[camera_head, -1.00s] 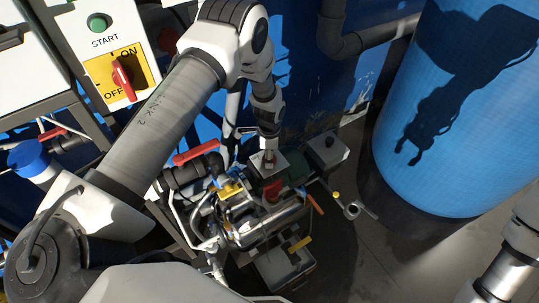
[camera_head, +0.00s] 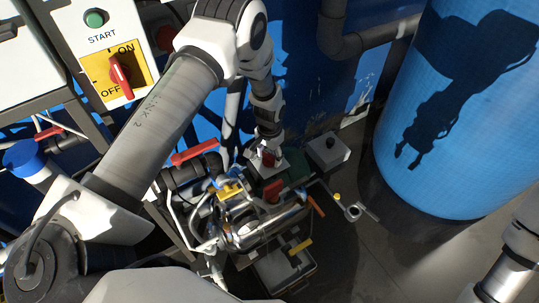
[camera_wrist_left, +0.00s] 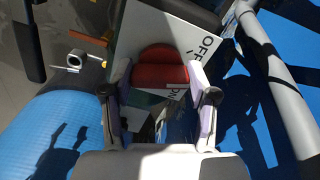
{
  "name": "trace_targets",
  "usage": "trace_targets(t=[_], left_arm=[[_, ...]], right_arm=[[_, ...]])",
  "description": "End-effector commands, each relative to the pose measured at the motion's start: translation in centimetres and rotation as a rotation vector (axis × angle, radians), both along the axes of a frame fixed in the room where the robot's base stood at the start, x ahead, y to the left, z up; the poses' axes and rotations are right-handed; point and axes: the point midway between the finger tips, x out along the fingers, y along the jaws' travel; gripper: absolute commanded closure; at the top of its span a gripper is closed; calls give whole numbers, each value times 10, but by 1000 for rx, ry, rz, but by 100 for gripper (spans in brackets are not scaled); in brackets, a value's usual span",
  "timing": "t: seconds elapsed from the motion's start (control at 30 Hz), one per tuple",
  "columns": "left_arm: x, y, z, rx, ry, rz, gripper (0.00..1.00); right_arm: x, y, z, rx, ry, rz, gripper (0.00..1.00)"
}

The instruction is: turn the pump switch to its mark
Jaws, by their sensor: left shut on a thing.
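The pump switch is a red knob (camera_wrist_left: 160,74) on a pale plate (camera_wrist_left: 140,30) lettered OFF and ON in the left wrist view. My left gripper (camera_wrist_left: 160,92) has one finger on each side of the knob and is shut on it. In the head view the left gripper (camera_head: 268,150) points down at the small pale switch box (camera_head: 262,168), with a bit of the red knob showing. The fingers partly cover the knob's sides, and I cannot make out its mark. My right gripper is out of view.
The metal pump (camera_head: 265,228) and its pipes stand just in front of the switch. A grey box with a black knob (camera_head: 328,150) is close on the right. A big blue barrel (camera_head: 450,120) stands further right. A START and ON/OFF panel (camera_head: 108,50) is upper left.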

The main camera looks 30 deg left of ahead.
Motion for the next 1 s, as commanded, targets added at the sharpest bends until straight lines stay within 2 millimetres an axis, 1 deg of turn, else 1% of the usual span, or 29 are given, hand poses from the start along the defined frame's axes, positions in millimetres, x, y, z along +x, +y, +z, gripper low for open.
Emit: trace_targets(t=[0.03,0.3,0.5,0.7,1.0], left_arm=[[-2,0,-2,0,6,41,77],[-3,0,-2,0,7,266,77],[-3,0,-2,1,8,378,77],[-3,0,-3,1,8,438,77],[-4,0,-3,1,9,458,76]], right_arm=[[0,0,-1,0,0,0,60],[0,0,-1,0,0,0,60],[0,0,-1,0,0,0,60],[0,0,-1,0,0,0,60],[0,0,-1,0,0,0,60]])
